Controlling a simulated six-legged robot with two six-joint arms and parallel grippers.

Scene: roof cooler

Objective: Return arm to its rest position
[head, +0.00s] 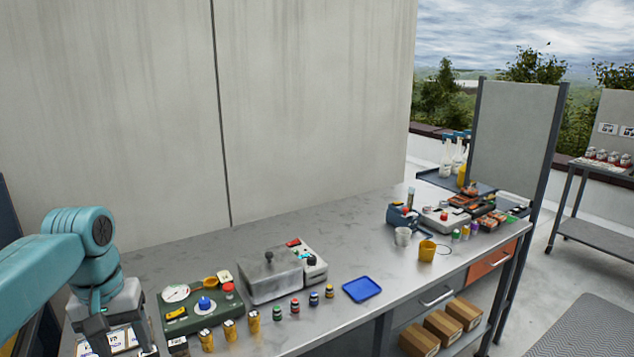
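My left arm (62,258) is teal and reaches in from the left edge. Its grey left gripper (122,342) points down over the near left corner of the steel bench (335,250). Its dark fingers are spread apart, with no held thing visible between them. White labelled packs (118,338) lie below and behind the fingers, partly hidden by them. Whether the fingers touch these packs cannot be told. My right arm and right gripper are out of view.
A green panel (178,328) with a gauge sits just right of the gripper, beside yellow containers (206,341). Further right are a metal box (270,275), small bottles, a blue tray (362,289) and a yellow mug (427,251). A wall (120,120) stands behind.

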